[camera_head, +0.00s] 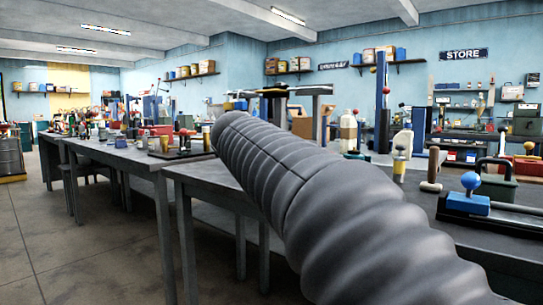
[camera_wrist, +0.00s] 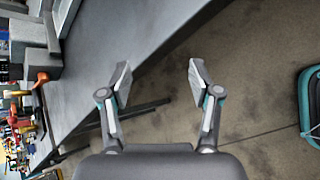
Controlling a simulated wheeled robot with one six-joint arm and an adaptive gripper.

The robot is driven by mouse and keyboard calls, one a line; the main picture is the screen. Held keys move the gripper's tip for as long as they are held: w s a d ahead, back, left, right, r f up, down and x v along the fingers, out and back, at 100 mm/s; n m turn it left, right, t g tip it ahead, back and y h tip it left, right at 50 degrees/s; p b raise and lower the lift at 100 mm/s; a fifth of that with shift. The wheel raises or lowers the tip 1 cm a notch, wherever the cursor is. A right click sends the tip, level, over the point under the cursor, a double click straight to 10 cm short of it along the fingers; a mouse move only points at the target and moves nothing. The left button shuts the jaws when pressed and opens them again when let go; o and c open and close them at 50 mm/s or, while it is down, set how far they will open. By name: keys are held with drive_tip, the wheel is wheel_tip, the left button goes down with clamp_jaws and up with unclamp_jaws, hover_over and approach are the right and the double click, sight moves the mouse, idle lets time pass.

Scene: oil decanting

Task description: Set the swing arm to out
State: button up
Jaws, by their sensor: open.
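I cannot tell for sure which thing is the swing arm. In the head view, a dark horizontal arm (camera_head: 280,91) tops a grey post behind the bench. A blue block with a blue ball knob (camera_head: 470,181) sits on the bench at the right. My gripper (camera_wrist: 160,76) is open and empty in the wrist view, with its fingers wide apart over the floor beside a grey bench edge. The gripper cannot be made out in the head view, where my ribbed arm hides much of the middle.
A grey bench (camera_wrist: 115,45) runs diagonally in the wrist view. An orange piece (camera_wrist: 41,78) and crowded small items show at its left. A teal-rimmed object (camera_wrist: 305,105) stands at the right. In the head view, the floor (camera_head: 85,255) at the lower left is clear.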

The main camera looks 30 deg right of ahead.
drive_tip(key=w+d+r+n+g+h, duration=0.1)
drive_tip(key=w+d+r+n+h, duration=0.15)
drive_tip(key=r, duration=0.25)
drive_tip(key=w+d+r+n+g+h, duration=0.1)
drive_tip(key=w+d+r+n+h, duration=0.15)
drive_tip(key=d+r, duration=0.2)
drive_tip(key=shift+t+y, duration=0.3)
drive_tip(key=shift+y, duration=0.1)
drive_tip(key=x, duration=0.9)
drive_tip(key=r+b+x, duration=0.1)
drive_tip(key=x, duration=0.3)
drive_tip(key=shift+w+d+f, duration=0.1)
drive_tip(key=shift+w+d, duration=0.3)
drive_tip(key=shift+w, duration=0.05)
clamp_jaws()
